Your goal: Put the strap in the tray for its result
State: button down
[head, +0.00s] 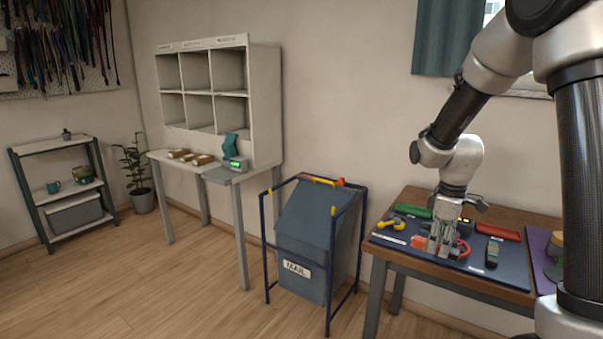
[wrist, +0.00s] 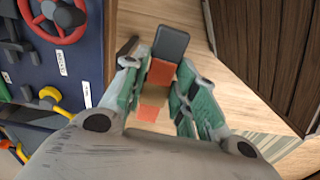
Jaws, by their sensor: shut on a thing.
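My gripper (head: 440,252) is low over the front part of the blue mat (head: 385,240) on the workbench at the right of the head view. In the wrist view my gripper (wrist: 160,100) is shut on the strap (wrist: 160,73), a short orange-red piece with a tan band across it and a dark block at its far end. An orange-red part shows just left of the fingers in the head view. A green tray (head: 412,210) lies behind the gripper, and a red tray (head: 498,231) lies behind it to the right. Their labels are unreadable.
A red ring-shaped thing (head: 462,249) is close beside the fingers. A yellow tool (head: 392,224) lies left on the mat and a dark tool (head: 492,252) lies right. A blue mail bin (head: 305,250) in a dark frame stands left of the bench. A cubby shelf (head: 265,100) stands farther left.

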aim_at(420, 246)
jog(key=w+m, duration=0.1)
jog(key=m, duration=0.1)
jog(key=w+m, duration=0.1)
jog(key=m, duration=0.1)
jog(key=w+f+m, duration=0.1)
jog(key=m, duration=0.1)
jog(key=w+a+f+m, duration=0.1)
jog(key=f+m, duration=0.1)
jog(key=w+a+f+m, duration=0.1)
jog(key=f+m, duration=0.1)
jog(key=shift+w+a, duration=0.15)
jog(key=shift+a, duration=0.1)
jog(key=a+f, duration=0.3)
jog(key=f, duration=0.3)
jog(key=shift+s+a, duration=0.2)
jog(key=shift+d, duration=0.1)
